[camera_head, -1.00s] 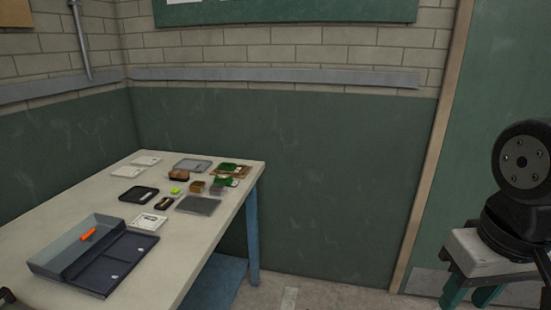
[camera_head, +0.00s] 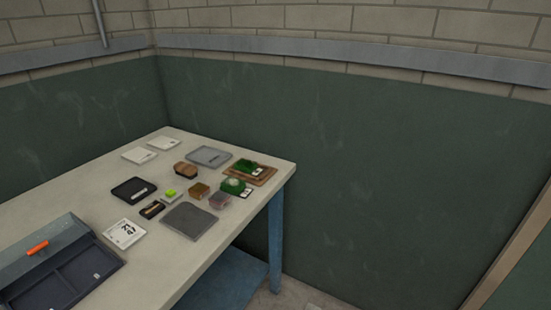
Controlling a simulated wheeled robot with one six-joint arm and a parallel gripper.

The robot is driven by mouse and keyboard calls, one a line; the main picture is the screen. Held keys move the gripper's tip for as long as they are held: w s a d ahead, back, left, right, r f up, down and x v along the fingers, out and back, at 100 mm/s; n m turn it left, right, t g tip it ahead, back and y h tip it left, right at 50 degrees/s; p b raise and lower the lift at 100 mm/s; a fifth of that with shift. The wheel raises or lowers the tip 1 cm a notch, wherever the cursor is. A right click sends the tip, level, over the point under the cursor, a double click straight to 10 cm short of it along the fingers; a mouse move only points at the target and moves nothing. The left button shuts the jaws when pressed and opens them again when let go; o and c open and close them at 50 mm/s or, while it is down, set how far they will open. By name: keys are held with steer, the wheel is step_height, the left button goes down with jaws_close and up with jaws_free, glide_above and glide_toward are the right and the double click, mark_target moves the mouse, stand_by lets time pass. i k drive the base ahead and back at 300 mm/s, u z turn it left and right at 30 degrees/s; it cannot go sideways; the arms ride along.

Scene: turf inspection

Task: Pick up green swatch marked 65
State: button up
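Two green turf swatches are on the table near its far right corner. One green swatch (camera_head: 246,165) lies on a brown tray, with a small white label at its right. The other green swatch (camera_head: 233,185) lies just in front of it, with a pale patch on top and a white label beside it. The label marks are too small to read, so I cannot tell which one is 65. My gripper is not in view.
The pale table (camera_head: 75,188) also holds a grey tray (camera_head: 209,155), a black tray (camera_head: 133,188), a dark grey plate (camera_head: 189,220), small brown blocks (camera_head: 199,190), a white number card (camera_head: 124,233) and a grey case (camera_head: 62,270) with an orange item (camera_head: 37,248). A green wall stands behind.

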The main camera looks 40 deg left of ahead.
mark_target(246, 166)
steer(key=u, duration=0.15)
steer(key=i, duration=0.8)
steer(key=u, duration=0.9)
steer(key=i, duration=0.6)
steer(key=u, duration=0.5)
